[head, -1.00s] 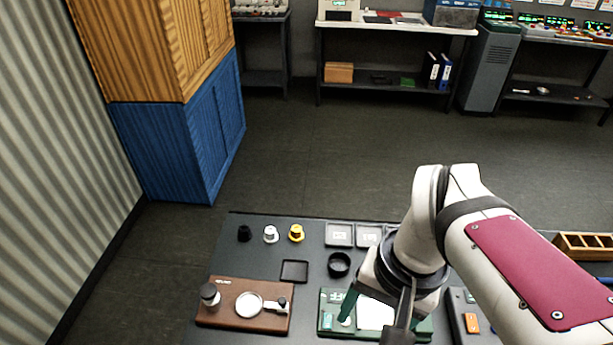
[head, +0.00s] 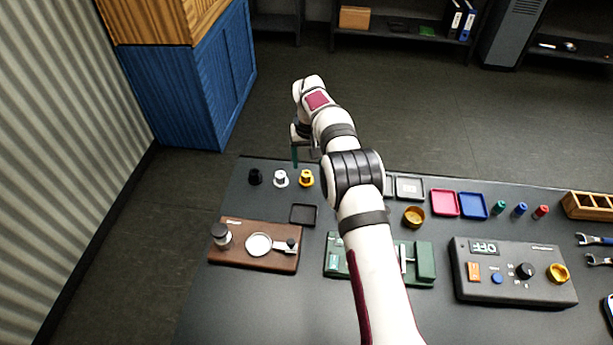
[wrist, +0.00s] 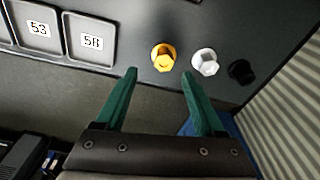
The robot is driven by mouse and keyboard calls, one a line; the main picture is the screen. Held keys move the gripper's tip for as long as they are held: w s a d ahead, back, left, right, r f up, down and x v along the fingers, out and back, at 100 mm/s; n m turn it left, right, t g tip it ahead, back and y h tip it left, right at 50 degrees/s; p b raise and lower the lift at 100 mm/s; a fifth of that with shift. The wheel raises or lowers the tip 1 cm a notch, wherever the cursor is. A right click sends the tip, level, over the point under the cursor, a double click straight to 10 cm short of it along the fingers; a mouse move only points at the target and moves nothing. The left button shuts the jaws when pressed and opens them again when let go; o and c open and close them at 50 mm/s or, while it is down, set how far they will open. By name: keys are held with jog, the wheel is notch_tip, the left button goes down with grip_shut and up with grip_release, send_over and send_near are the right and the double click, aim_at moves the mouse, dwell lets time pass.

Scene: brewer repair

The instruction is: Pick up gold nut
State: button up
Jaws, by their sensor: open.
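The gold nut (head: 306,178) stands on the dark table near its far edge, at the right end of a row with a white nut (head: 281,178) and a black nut (head: 255,176). In the wrist view the gold nut (wrist: 163,57) lies just beyond the fingertips, between their lines. My gripper (wrist: 158,74) is open and empty, with two green fingers spread apart. In the head view my gripper (head: 296,158) is over the table's far edge, close to the nuts; only part of its fingers shows there.
The white nut (wrist: 205,62) is close to one fingertip in the wrist view, with the black nut (wrist: 241,72) beyond it. Numbered trays (wrist: 88,40) lie on the other side. A small black tray (head: 303,214) and a brown board (head: 254,246) lie nearer.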

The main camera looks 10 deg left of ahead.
aim_at(306, 174)
jog(key=f, duration=0.5)
jog(key=shift+a+f, duration=0.35)
jog(key=shift+f, duration=0.05)
jog(key=shift+r, duration=0.1)
grip_shut()
